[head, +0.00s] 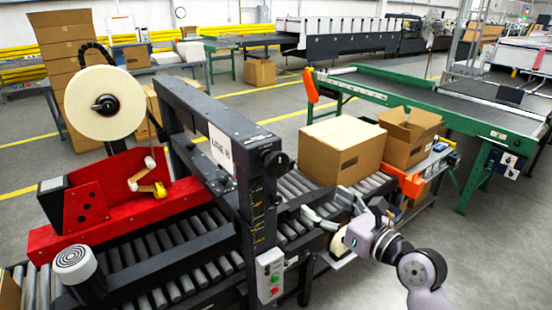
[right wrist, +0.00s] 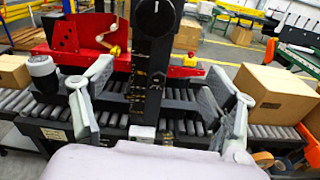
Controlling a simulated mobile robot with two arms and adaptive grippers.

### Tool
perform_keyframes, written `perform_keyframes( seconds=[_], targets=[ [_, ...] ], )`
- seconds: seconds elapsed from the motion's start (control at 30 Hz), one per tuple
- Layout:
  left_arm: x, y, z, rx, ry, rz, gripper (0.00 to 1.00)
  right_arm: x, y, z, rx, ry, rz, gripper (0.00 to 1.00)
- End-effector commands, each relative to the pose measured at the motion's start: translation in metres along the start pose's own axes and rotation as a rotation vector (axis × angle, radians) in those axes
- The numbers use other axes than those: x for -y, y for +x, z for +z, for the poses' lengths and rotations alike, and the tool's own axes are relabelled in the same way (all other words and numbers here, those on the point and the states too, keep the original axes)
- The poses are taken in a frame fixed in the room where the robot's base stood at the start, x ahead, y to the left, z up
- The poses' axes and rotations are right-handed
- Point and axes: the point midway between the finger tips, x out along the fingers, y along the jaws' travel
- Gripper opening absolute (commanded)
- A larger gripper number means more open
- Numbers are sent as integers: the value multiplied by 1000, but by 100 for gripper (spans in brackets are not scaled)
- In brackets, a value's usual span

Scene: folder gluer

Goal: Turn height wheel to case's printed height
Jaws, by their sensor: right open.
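The height wheel (head: 276,164) is a dark round knob on top of the black post of the case sealer; it also shows at the top of the right wrist view (right wrist: 155,17). Yellow scale marks (head: 257,222) run down the post below it, too small to read. The closed cardboard case (head: 340,148) sits on the rollers right of the post, and in the right wrist view (right wrist: 275,92). Its dark print is unreadable. My right gripper (head: 326,206) is open and empty, lower than the wheel and to its right, apart from it. My left gripper is not in view.
A control box with green and red buttons (head: 270,276) is on the sealer's front. The red tape unit (head: 110,205) and tape roll (head: 105,104) stand left. An open carton (head: 408,138) is beyond the case. A green-framed conveyor (head: 430,95) runs behind.

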Motion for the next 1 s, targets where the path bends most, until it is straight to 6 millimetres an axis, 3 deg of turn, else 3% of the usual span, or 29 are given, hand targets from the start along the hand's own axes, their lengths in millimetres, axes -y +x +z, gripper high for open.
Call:
perform_keyframes(
  seconds=[0.1, 0.27, 0.7, 1.0],
  targets=[
    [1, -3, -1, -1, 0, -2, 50, -10, -4, 24, 33, 58, 27, 79],
    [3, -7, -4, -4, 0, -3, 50, -12, 10, 29, 36, 76, 33, 79],
    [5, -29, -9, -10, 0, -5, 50, -15, 100, 32, 35, 71, 32, 79],
    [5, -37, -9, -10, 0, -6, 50, -16, 150, 32, 36, 70, 32, 79]
  ],
)
